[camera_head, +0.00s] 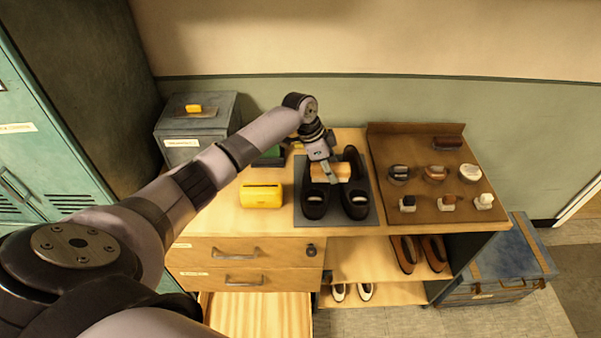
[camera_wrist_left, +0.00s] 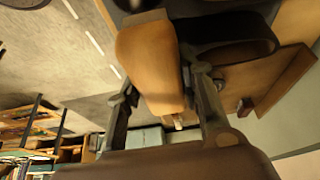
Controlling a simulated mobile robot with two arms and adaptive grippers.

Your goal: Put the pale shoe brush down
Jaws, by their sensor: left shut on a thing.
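The pale shoe brush (camera_head: 338,171) is light wood, held in my left gripper (camera_head: 325,172). In the left wrist view the brush (camera_wrist_left: 150,65) lies between the two fingers of the gripper (camera_wrist_left: 165,105), which are shut on it. In the head view it is over the pair of black shoes (camera_head: 355,205), which stand on a grey mat (camera_head: 337,219) on the table. I cannot tell whether the brush touches a shoe. The gripper partly covers the brush and the left shoe. My right gripper is not in view.
To the right, a brown tray (camera_head: 420,215) holds several tins, small daubers and a dark brush (camera_head: 447,143). Left of the mat are a yellow box (camera_head: 262,196) and a green item (camera_head: 269,157). A grey metal box (camera_head: 195,130) stands back left. A lower drawer (camera_head: 255,315) is open.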

